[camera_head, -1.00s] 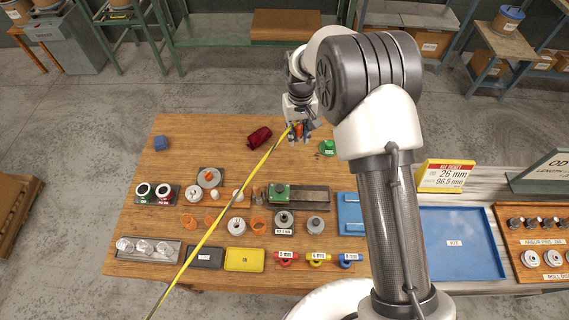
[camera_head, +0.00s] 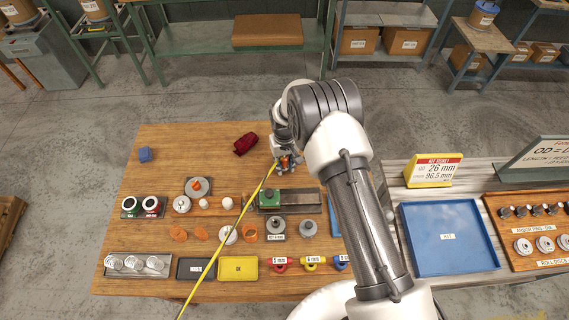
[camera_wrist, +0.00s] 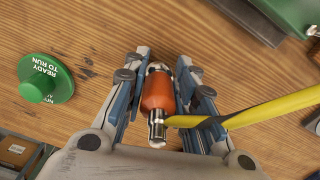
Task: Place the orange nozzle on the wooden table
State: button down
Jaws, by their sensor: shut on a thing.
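The orange nozzle (camera_wrist: 158,92), with a metal collar and tip, lies between the fingers of my gripper (camera_wrist: 168,75) in the wrist view. My gripper is shut on it, over the wooden table top (camera_wrist: 60,25). In the head view my gripper (camera_head: 287,164) is above the back middle of the wooden table (camera_head: 190,137), and a bit of the orange nozzle (camera_head: 285,160) shows. Whether the nozzle touches the wood cannot be told. A yellow strip (camera_wrist: 270,108) crosses by the nozzle's metal end in the wrist view.
A green READY TO RUN button (camera_wrist: 45,80) is left of my gripper in the wrist view. A dark red item (camera_head: 245,144) lies left of my gripper in the head view. A green block (camera_head: 269,198) on a bench fixture stands in front. Bare wood is at back left.

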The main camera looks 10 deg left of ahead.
aim_at(285, 159)
jog(key=shift+r, duration=0.1)
jog(key=c, duration=1.3)
grip_release()
notch_tip(285, 159, up, 12)
jog(key=shift+p, duration=0.45)
jog(key=shift+r, duration=0.1)
